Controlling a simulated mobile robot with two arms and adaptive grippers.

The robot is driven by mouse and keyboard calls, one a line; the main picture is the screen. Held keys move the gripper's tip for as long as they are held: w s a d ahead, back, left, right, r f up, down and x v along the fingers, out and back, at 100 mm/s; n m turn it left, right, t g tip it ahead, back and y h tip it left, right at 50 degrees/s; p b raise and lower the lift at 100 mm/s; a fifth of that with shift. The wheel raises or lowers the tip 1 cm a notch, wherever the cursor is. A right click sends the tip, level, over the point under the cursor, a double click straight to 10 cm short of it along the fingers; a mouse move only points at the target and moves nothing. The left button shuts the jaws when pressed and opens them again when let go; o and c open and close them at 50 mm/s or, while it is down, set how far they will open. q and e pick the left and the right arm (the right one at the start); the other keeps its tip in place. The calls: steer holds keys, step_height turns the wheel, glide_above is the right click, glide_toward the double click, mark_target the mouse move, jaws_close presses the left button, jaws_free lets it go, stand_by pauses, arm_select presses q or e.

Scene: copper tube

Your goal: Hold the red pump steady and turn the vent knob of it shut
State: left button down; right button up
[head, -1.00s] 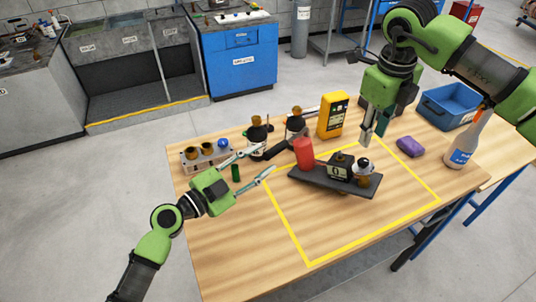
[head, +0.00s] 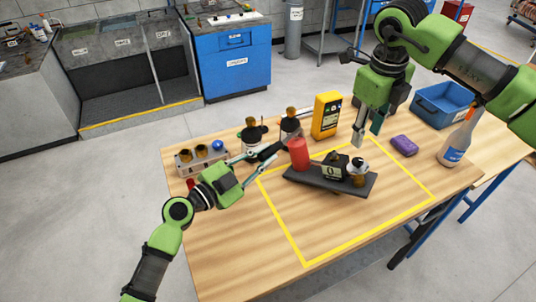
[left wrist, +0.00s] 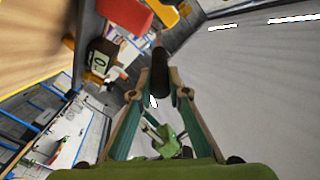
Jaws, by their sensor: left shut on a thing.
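The red pump stands on a dark base plate (head: 325,183) in the yellow-outlined area. It has a red cylinder (head: 299,154), a black gauge block with a "0" face (head: 332,171) and a black lever handle (head: 268,152) reaching left. A pale and brass round fitting (head: 359,172) sits at its right end; I cannot tell whether this is the vent knob. My left gripper (head: 258,164) is shut on the black handle, whose dark rod (left wrist: 160,72) shows between the fingers in the left wrist view. My right gripper (head: 366,139) is open and empty, above and behind the fitting.
Dark bottles (head: 252,134), a yellow meter (head: 327,115) and a rack with brass pieces (head: 200,160) stand behind and left. A purple sponge (head: 404,145), a spray bottle (head: 457,142) and a blue bin (head: 445,104) are on the right. The front of the table is clear.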

steer(key=shift+d, duration=0.1)
steer(key=n+y, duration=0.5)
steer(key=n, duration=0.1)
glide_toward(359, 159)
steer(key=shift+g, duration=0.3)
steer(key=x, duration=0.8)
steer(key=shift+w+f, duration=0.2)
jaws_close()
